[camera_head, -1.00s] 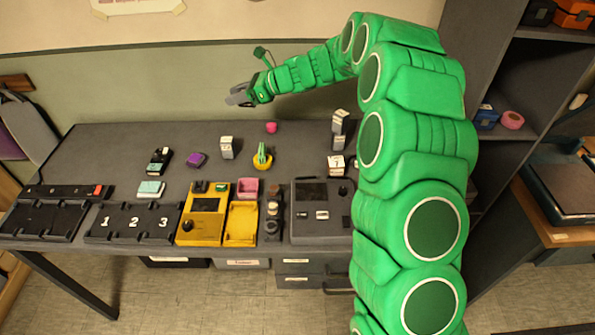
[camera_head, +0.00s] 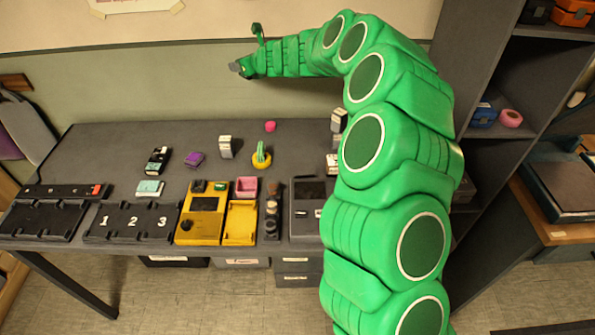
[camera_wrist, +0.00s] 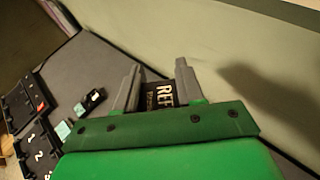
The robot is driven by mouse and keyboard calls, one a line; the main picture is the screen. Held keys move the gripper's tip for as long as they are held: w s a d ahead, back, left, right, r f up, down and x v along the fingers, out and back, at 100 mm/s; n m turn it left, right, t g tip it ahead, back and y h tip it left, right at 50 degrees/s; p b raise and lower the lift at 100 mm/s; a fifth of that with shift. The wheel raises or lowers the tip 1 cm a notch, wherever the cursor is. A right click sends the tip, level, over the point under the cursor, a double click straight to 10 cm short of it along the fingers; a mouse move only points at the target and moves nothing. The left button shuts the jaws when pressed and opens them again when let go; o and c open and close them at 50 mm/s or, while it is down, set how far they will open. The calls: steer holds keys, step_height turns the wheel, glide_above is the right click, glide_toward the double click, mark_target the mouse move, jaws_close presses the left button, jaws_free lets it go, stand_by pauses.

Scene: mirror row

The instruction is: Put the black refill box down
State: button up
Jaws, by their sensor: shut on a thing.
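My gripper (camera_head: 238,68) is up in the air near the back wall, above the far side of the table, in the head view. In the wrist view my gripper (camera_wrist: 159,78) is shut on the black refill box (camera_wrist: 160,96), which has pale lettering starting "REF" and sits between the two grey fingers. The box's lower part is hidden behind my green wrist. In the head view the box is too small to make out. The grey table (camera_head: 110,147) lies below, and the box is clear of it.
The table's back left is bare. A black-and-white box (camera_head: 157,160), a purple block (camera_head: 195,160), a white box (camera_head: 226,147) and a potted cactus (camera_head: 261,156) stand mid-table. A numbered tray (camera_head: 133,222) and a yellow device (camera_head: 203,217) line the front. A shelf (camera_head: 495,135) stands right.

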steer(key=w+d+r+m+t+h, duration=0.1)
steer(key=w+m+t+h, duration=0.1)
steer(key=m+g+h, duration=0.6)
steer(key=m+h, duration=1.4)
steer(key=m, duration=0.1)
glide_above(305, 168)
step_height(305, 168, down, 18)
steer(key=shift+f, duration=4.55)
steer(key=shift+f, duration=0.15)
steer(key=o, duration=1)
